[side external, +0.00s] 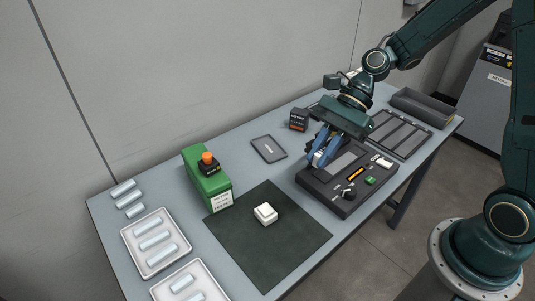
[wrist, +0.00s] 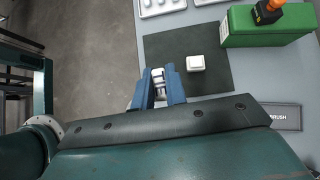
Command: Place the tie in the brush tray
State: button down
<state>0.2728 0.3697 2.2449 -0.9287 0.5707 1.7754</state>
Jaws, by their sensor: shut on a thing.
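My gripper (side external: 319,158) has its blue fingers pointing down over the left part of the dark foam case (side external: 312,181). The fingers also show in the wrist view (wrist: 159,84), close together on a small pale piece (wrist: 158,75). The piece is mostly hidden, and I cannot tell from its look whether it is the tie. The brush tray (side external: 268,149) is a flat dark tray left of the case, apart from my gripper. Its "BRUSH" label side shows in the wrist view (wrist: 283,117), partly covered by my gripper body.
The case holds several small items, among them a green block (side external: 370,180). A white block (side external: 265,213) sits on the dark mat (side external: 287,247). A green box (side external: 207,183) with an orange-topped button stands behind it. A small black box (side external: 299,119) stands near the wall.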

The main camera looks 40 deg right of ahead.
jog(key=w+d+m+t, duration=0.1)
jog(key=w+d, duration=0.2)
jog(key=w, duration=0.6)
jog(key=w+d+m+t, duration=0.1)
jog(key=w+d+m, duration=0.1)
jog(key=w, duration=0.7)
jog(key=w+d+m+t, duration=0.1)
jog(key=w+d, duration=0.4)
jog(key=w, duration=0.5)
jog(key=shift+r+m+t+h, duration=0.3)
jog(key=shift+m+t, duration=0.1)
jog(key=shift+m, duration=0.1)
jog(key=shift+f, duration=0.1)
send_near(259, 151)
jog(key=w+a, duration=0.2)
jog(key=a, duration=0.1)
jog(key=shift+w, duration=0.1)
jog(key=shift+f, duration=2.1)
jog(key=shift+f, duration=0.2)
jog(key=c, duration=1.4)
grip_release()
jog(key=shift+c, duration=0.2)
jog(key=shift+r, duration=0.15)
